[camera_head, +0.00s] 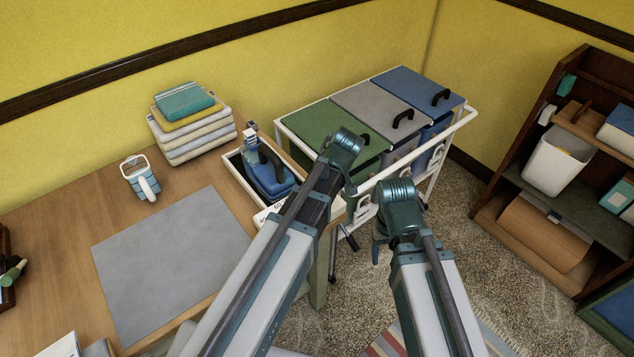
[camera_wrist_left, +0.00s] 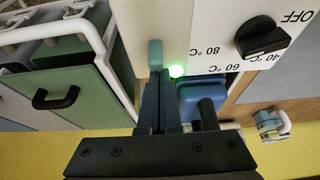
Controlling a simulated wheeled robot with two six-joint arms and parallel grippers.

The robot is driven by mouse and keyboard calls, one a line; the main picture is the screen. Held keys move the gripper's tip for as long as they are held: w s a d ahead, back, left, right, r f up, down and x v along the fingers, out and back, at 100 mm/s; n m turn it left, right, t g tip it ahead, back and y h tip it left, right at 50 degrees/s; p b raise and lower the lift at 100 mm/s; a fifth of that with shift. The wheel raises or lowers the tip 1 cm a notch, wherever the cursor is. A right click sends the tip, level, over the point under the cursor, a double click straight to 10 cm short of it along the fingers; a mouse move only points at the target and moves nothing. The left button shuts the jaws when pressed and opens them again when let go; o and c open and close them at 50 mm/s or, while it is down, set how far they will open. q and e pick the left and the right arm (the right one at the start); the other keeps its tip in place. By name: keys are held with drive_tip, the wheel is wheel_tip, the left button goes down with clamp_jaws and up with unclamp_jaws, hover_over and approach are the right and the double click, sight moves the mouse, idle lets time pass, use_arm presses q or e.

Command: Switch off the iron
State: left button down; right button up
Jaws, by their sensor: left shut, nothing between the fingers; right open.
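The blue iron (camera_head: 268,178) with a dark handle sits in a white-edged holder at the table's right end. In the left wrist view the iron (camera_wrist_left: 192,98) is partly behind my gripper. A white panel (camera_wrist_left: 205,25) fronts it, with a black knob (camera_wrist_left: 262,38), temperature marks and OFF. A green light (camera_wrist_left: 177,71) glows there beside a teal tab (camera_wrist_left: 155,55). My left gripper (camera_wrist_left: 160,78) is shut and empty, its tips close to the tab and light; contact is unclear. My right gripper (camera_head: 376,252) is open, apart from the iron, right of the table.
Green, grey and blue lidded bins (camera_head: 372,105) stand in a white-railed cart behind the iron. A wooden shelf (camera_head: 545,215) stands at right, with open carpet between.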

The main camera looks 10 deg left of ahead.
use_arm(q)
drive_tip(key=shift+s+d+f+t+y+b, duration=0.3)
drive_tip(key=shift+s+d+t+y+b, duration=0.15)
drive_tip(key=shift+t+y+b, duration=0.25)
drive_tip(key=shift+w+a+r+p, duration=0.15)
drive_tip(key=shift+w+r+p, duration=0.05)
drive_tip(key=shift+r+p, duration=0.1)
drive_tip(key=shift+r, duration=0.15)
drive_tip(key=shift+r+p, duration=0.7)
drive_tip(key=shift+p, duration=0.15)
